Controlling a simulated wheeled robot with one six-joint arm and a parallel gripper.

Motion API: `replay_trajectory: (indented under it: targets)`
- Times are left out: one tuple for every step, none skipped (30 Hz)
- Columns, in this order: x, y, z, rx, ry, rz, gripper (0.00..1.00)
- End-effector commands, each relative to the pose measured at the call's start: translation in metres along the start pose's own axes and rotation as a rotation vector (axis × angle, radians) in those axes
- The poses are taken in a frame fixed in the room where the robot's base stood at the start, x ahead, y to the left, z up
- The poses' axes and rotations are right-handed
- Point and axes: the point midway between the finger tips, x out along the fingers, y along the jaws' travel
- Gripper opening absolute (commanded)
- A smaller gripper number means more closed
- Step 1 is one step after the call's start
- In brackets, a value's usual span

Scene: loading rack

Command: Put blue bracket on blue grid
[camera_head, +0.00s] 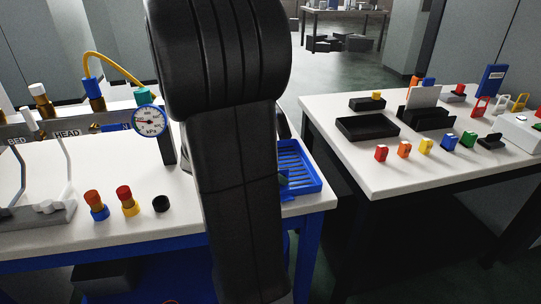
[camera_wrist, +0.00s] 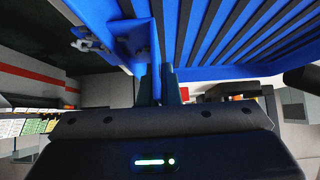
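The blue grid (camera_head: 313,184) is a slatted blue tray at the right end of the left white table, partly hidden by my arm in the head view. In the wrist view the grid (camera_wrist: 235,35) fills the top right with its dark slots. My gripper (camera_wrist: 160,85) is just under it in that view, its two dark fingers close together on a thin blue part. This looks like the blue bracket (camera_wrist: 132,42), which overlaps the grid's edge. Whether the bracket touches the grid is unclear. The head view hides my fingers behind my arm.
A gauge (camera_head: 149,121), red-topped fittings (camera_head: 125,195) and a black ring (camera_head: 161,204) are on the left table. A gap separates it from the right table (camera_head: 375,178), which holds a black tray (camera_head: 367,129) and several coloured blocks.

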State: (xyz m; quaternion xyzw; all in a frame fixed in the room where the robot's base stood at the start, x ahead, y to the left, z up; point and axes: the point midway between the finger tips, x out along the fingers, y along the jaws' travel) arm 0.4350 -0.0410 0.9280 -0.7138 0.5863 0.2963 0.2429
Motion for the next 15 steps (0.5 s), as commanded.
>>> replay_trajectory:
  targets:
    - [-0.001, -0.012, -0.001, 0.0, 0.001, 0.002, 0.0]
    - [-0.001, -0.018, -0.001, -0.001, 0.001, 0.002, 0.0]
    - [-0.001, -0.026, -0.001, -0.001, 0.001, 0.002, 0.0]
    - [-0.001, -0.031, -0.001, -0.001, 0.001, 0.001, 0.0]
    - [-0.001, -0.036, -0.001, 0.0, 0.001, 0.001, 0.0]
    - [-0.001, -0.041, -0.001, -0.001, 0.001, 0.001, 0.0]
    - [-0.001, -0.045, -0.001, 0.0, 0.001, 0.0, 0.0]
    - [-0.001, -0.048, -0.001, 0.0, 0.001, 0.0, 0.0]
    - [-0.001, -0.05, -0.001, 0.0, 0.001, 0.0, 0.0]
    - [-0.001, -0.052, -0.001, 0.0, 0.001, 0.0, 0.0]
    - [-0.001, -0.053, -0.001, 0.0, 0.001, 0.0, 0.0]
    - [-0.001, -0.056, -0.001, 0.0, 0.001, 0.0, 0.0]
    - [-0.001, -0.059, -0.001, 0.0, 0.001, 0.0, 0.0]
    - [-0.001, -0.062, -0.001, 0.0, 0.001, 0.0, 0.0]
    - [-0.001, -0.068, -0.001, 0.0, 0.001, 0.0, 0.0]
